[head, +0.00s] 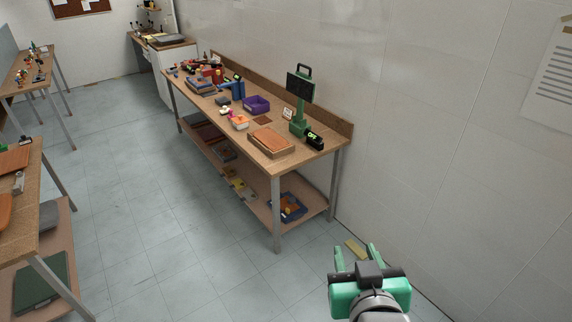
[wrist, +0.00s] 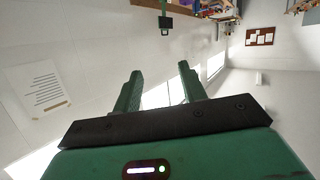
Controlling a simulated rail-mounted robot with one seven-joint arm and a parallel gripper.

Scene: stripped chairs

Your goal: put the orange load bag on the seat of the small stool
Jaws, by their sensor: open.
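My gripper (head: 354,252) is open and empty, low at the right of the head view, in front of the bench's near end and beside the white wall. Its two green fingers (wrist: 160,72) stand apart in the wrist view with nothing between them. I cannot pick out the orange load bag for certain. A small orange and white item (head: 240,122) lies on the long workbench, too small to identify. A flat orange-brown pad (head: 270,139) lies in a shallow tray near the bench's close end. I see no small stool in either view.
The long wooden workbench (head: 300,160) runs along the wall with a green-stand screen (head: 300,88), a purple bin (head: 256,104) and several small things. Its lower shelf holds a blue crate (head: 291,208). Another bench (head: 28,190) stands at the left. The tiled floor between is clear.

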